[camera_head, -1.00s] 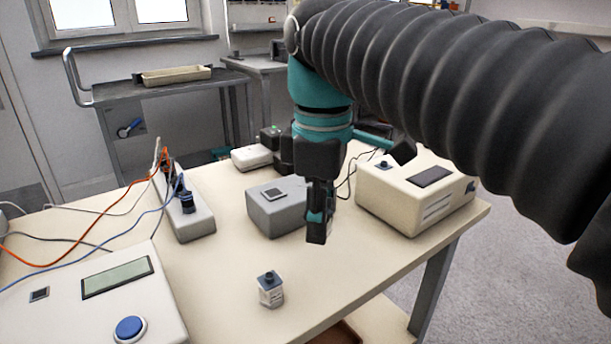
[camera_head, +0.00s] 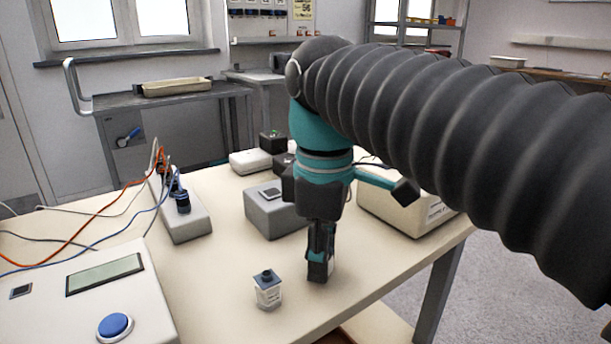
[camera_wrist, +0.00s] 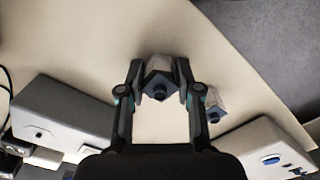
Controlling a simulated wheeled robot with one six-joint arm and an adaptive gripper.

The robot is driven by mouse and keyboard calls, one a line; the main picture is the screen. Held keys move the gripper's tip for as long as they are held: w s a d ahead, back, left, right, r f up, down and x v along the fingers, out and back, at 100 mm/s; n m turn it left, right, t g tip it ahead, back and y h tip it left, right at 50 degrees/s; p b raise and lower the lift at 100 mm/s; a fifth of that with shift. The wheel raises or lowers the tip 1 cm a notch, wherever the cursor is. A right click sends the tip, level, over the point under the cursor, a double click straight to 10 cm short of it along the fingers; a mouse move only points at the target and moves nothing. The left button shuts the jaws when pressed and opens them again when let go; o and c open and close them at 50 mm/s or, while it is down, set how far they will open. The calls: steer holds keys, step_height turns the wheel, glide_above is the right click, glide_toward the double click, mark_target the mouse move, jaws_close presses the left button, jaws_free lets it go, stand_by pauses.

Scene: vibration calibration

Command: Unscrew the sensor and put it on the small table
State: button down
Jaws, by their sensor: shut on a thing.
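My gripper (camera_head: 320,275) points down over the front part of the cream table (camera_head: 215,305). In the wrist view, its fingers (camera_wrist: 160,85) are closed on a small pale block (camera_wrist: 157,64) with a dark knob, likely a sensor. In the head view, the fingers mostly hide this block; a white sliver shows at their right. A similar small white block with a dark top (camera_head: 268,291) stands upright on the table, just left of the gripper and apart from it. It also shows in the wrist view (camera_wrist: 214,103). I cannot tell whether the held block touches the table.
A white device with a blue button (camera_head: 115,327) is front left. A grey box (camera_head: 272,216) and a power strip (camera_head: 187,221) with cables stand behind. A cream device (camera_head: 403,213) is partly behind my arm. A dark trolley (camera_head: 165,101) with a tray stands farther back.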

steer(key=shift+f, duration=0.45)
stand_by(0.5)
steer(key=c, duration=0.7)
jaws_free()
steer(key=shift+r, duration=0.15)
steer(key=shift+r+p, duration=2.15)
steer(key=shift+r, duration=0.3)
